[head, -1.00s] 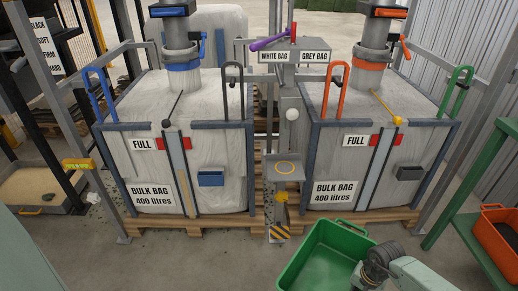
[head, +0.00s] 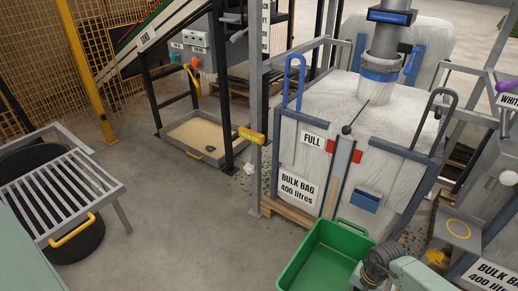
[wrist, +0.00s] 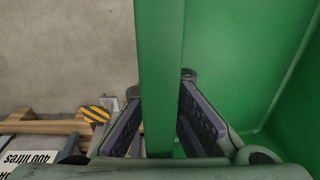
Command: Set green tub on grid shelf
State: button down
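The green tub (head: 330,256) is in front of me at the bottom of the head view, its inside empty where I can see it. My gripper (wrist: 162,100) is shut on the tub's rim, with one dark finger pad on each side of the green wall (wrist: 162,50) in the wrist view. In the head view my gripper is at the tub's right side, partly hidden by my wrist. The grid shelf (head: 75,187), grey bars with a yellow front handle, is at the far left, over a black round bin. Its bars are bare.
A full bulk bag (head: 320,150) in a grey frame on a pallet stands behind the tub. A sand tray (head: 200,138) lies under a black-framed conveyor at the back. Open concrete floor (head: 185,225) lies between the tub and the grid shelf.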

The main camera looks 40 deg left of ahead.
aim_at(44, 195)
jog(key=u, duration=1.25)
jog(key=k+j+u, duration=0.1)
jog(key=u, duration=0.85)
jog(key=k+j, duration=0.05)
